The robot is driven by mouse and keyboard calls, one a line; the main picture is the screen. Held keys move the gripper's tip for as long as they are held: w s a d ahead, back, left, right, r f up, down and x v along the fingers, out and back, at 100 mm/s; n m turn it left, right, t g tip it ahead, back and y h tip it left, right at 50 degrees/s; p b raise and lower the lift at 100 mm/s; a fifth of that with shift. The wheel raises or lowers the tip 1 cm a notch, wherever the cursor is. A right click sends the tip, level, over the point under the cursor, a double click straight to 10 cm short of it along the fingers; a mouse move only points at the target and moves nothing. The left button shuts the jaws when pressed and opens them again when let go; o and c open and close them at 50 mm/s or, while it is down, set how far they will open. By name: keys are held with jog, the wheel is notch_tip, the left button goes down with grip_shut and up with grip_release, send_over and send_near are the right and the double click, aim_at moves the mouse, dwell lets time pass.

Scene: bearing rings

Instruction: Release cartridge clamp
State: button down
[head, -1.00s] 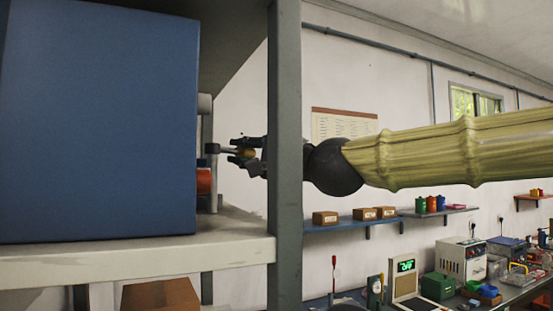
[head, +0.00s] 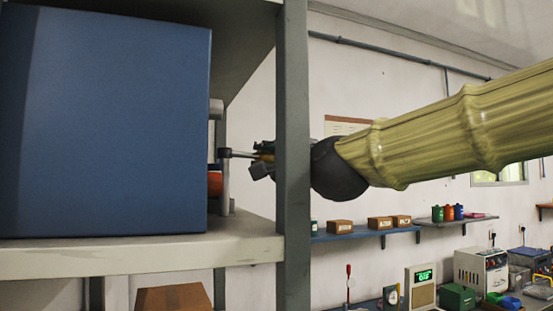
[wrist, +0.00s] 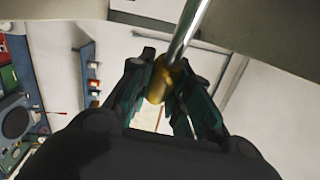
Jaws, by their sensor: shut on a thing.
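A clamp lever, a thin metal rod (head: 238,155), sticks out to the right from a pivot beside a pale upright plate (head: 226,178) at the shelf's right end. My gripper (head: 263,158) is at the rod's outer end, just left of the shelf post. In the wrist view my gripper (wrist: 160,88) is shut on the lever's brass-coloured grip (wrist: 161,79), with a finger on each side. The shiny rod runs up and away from it. An orange-red round part (head: 215,184), perhaps the cartridge, shows below the pivot, mostly hidden by a blue box.
The large blue box (head: 105,125) fills the left of the shelf board (head: 140,255) and hides much of the clamp. A grey post (head: 293,150) stands in front of my arm, close to the gripper. Wall shelves (head: 365,234) and a cluttered bench are behind at right.

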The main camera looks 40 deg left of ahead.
jog(key=shift+f, duration=0.1)
jog(key=c, duration=1.3)
grip_release()
jog(key=shift+s+a, duration=0.1)
jog(key=shift+s, duration=0.05)
jog(key=shift+d, duration=0.2)
jog(key=r+v, duration=0.1)
jog(key=v, duration=0.6)
jog(key=shift+f, duration=0.45)
jog(key=shift+d, duration=0.1)
